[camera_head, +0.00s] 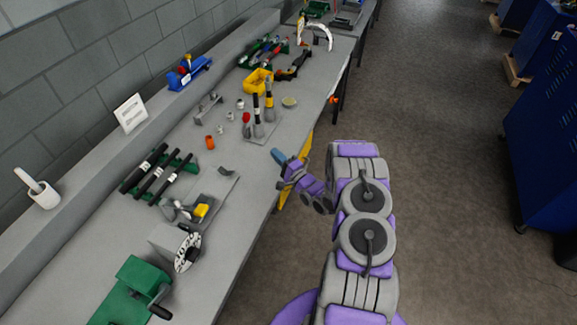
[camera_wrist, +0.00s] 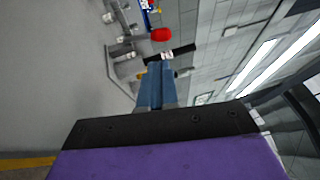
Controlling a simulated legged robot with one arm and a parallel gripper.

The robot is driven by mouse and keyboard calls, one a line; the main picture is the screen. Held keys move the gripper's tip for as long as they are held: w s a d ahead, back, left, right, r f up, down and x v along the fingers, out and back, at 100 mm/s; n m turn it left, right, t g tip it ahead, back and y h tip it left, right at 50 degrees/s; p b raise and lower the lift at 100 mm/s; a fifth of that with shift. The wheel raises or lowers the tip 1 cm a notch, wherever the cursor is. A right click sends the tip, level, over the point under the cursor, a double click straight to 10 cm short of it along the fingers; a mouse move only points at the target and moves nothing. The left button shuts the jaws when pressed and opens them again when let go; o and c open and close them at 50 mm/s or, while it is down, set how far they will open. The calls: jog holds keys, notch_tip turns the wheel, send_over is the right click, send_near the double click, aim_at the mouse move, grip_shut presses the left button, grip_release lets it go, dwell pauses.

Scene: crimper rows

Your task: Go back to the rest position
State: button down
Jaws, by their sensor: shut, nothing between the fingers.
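My gripper (camera_head: 280,158) is at the end of my purple and grey arm, by the right edge of the long grey workbench (camera_head: 232,215) in the head view. Its blue fingers are together and empty. In the wrist view my gripper (camera_wrist: 157,68) shows as two blue fingers side by side, with nothing held between them. Beyond the fingertips are a dark bar and a red part (camera_wrist: 161,34); these look close in the picture, but I cannot tell the distance.
On the bench, black-handled tools (camera_head: 157,172) lie on a green rack, and upright tools (camera_head: 268,105) stand near a yellow bin (camera_head: 256,81). A green machine (camera_head: 130,290) is at the front. A blue cabinet (camera_head: 545,120) stands right; the floor (camera_head: 430,130) between is clear.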

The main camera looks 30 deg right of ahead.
jog(key=s+d+f, duration=0.2)
jog(key=s+d, duration=0.3)
jog(key=s, duration=0.1)
jog(key=w+d+r+n+g+h, duration=0.1)
jog(key=w+r+n+g+h, duration=0.1)
jog(key=w+r+n+g, duration=0.3)
jog(key=s+a+r+n+g+h, duration=0.2)
jog(key=s+r+n+g+h, duration=0.25)
jog(key=s+r+g, duration=0.55)
jog(key=s+a+r+n+g+y, duration=0.1)
jog(key=s+a+r+n+g, duration=0.1)
jog(key=s+a+r, duration=0.2)
jog(key=s+a+r+n+g, duration=0.2)
jog(key=s+a+r, duration=0.3)
jog(key=s+a, duration=0.6)
jog(key=s+a+r+n+g+y, duration=0.1)
jog(key=s+a+r, duration=0.4)
jog(key=s, duration=1.6)
jog(key=a+n+g, duration=0.1)
jog(key=a+n, duration=0.1)
jog(key=shift+s+a+y, duration=0.3)
jog(key=shift+s+y, duration=0.05)
